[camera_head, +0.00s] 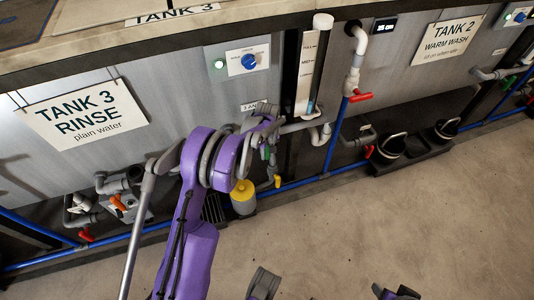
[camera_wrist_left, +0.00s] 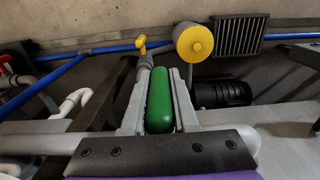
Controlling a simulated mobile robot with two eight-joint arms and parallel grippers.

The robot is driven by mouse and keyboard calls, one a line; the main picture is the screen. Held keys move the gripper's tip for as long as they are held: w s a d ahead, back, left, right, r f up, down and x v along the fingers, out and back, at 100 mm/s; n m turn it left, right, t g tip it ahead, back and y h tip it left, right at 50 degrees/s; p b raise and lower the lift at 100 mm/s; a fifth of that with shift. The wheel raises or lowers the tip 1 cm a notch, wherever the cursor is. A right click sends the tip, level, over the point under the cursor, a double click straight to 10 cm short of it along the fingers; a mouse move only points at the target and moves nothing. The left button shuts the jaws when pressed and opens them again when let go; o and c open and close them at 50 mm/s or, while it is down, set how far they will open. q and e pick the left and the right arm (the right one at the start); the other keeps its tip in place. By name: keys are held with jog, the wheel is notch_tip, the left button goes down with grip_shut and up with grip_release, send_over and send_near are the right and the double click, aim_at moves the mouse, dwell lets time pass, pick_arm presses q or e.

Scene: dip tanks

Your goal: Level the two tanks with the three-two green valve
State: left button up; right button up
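The green valve handle (camera_wrist_left: 160,100) stands between the two fingers of my left gripper (camera_wrist_left: 160,105) in the left wrist view. The fingers lie close against both its sides and look shut on it. In the head view my left gripper (camera_head: 268,140) is at the pipework below the wall between the tank signs, and the green part (camera_head: 268,154) is mostly hidden by it. A sight gauge (camera_head: 313,70) shows low blue liquid. The Tank 3 sign (camera_head: 82,118) and Tank 2 sign (camera_head: 448,40) hang on the tank fronts. Dark, purple parts of mine show at the bottom edge; my right gripper's opening is unclear.
A yellow-topped cylinder (camera_head: 243,197) and a yellow valve handle (camera_wrist_left: 140,45) are close to my left gripper. Black buckets (camera_head: 390,147) stand by the wall. The floor (camera_head: 430,220) in front is clear.

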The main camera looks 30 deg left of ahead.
pick_arm(q)
grip_shut()
jog(key=shift+t+h, duration=0.3)
jog(key=t+h, duration=0.1)
jog(key=t+h+b, duration=0.1)
jog(key=t, duration=0.1)
jog(key=shift+w+d, duration=0.1)
jog(key=shift+w, duration=0.1)
jog(key=t+h, duration=0.1)
jog(key=t+h+b, duration=0.2)
jog(key=shift+w+d+r, duration=0.1)
jog(key=shift+w+d, duration=0.05)
jog(key=shift+w, duration=0.1)
jog(key=shift+w+d+r+t+h+b, duration=0.1)
jog(key=shift+r+t+h+b, duration=0.15)
jog(key=shift+t+h+b, duration=0.8)
jog(key=shift+d+r+t+h+b, duration=0.1)
jog(key=shift+r+t+h+b, duration=0.1)
jog(key=shift+t+h+b, duration=0.95)
jog(key=shift+w+d+r+t+h+b, duration=0.1)
jog(key=shift+r+t+h+b, duration=0.15)
jog(key=shift+t+h+b, duration=0.8)
jog(key=shift+t+p, duration=0.35)
jog(key=shift+p, duration=0.05)
